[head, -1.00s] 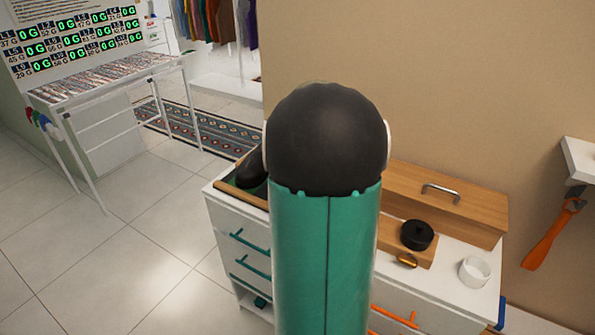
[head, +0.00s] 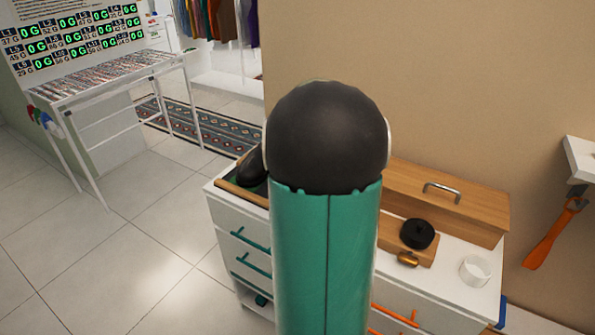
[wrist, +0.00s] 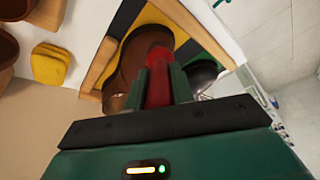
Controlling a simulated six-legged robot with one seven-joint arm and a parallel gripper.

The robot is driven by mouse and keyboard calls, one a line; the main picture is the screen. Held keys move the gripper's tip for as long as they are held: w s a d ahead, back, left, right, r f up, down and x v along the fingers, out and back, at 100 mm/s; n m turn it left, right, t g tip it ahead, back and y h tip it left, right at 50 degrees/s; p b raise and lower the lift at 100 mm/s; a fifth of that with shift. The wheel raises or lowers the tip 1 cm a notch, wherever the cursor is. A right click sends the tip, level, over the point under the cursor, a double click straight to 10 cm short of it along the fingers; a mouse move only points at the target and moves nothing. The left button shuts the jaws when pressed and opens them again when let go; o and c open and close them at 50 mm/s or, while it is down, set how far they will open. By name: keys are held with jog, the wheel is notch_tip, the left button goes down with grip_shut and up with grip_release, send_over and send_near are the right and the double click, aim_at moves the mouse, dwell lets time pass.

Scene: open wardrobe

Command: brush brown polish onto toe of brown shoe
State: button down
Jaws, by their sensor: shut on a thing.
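In the wrist view, my gripper (wrist: 166,84) is shut on a red-handled tool (wrist: 157,88), which looks like the brush. The tool's red end overlaps a brown shoe (wrist: 135,60) in a wood-rimmed tray (wrist: 98,62). The bristles are hidden, so I cannot tell whether they touch the shoe. A smaller brown rounded part (wrist: 115,98) shows below it. A dark shoe (wrist: 202,72) lies to the right on green; it also shows in the head view (head: 250,172). In the head view my arm hides my gripper and the brown shoe.
A black round tin (head: 417,233) and a small orange-brown object (head: 408,259) are on a wooden board. A yellow cloth (wrist: 50,66) lies left in the wrist view. An orange shoehorn (head: 553,237) hangs right.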

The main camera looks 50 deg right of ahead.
jog(key=shift+r, duration=0.1)
jog(key=shift+a+r, duration=0.2)
jog(key=shift+r, duration=0.75)
jog(key=shift+a+r, duration=0.25)
jog(key=shift+r, duration=0.75)
jog(key=shift+a+r, duration=0.2)
jog(key=shift+r, duration=0.75)
jog(key=shift+s+a+r, duration=0.1)
jog(key=shift+a+r, duration=0.1)
jog(key=shift+r, duration=0.55)
jog(key=shift+a+r, duration=0.15)
jog(key=shift+r, duration=0.55)
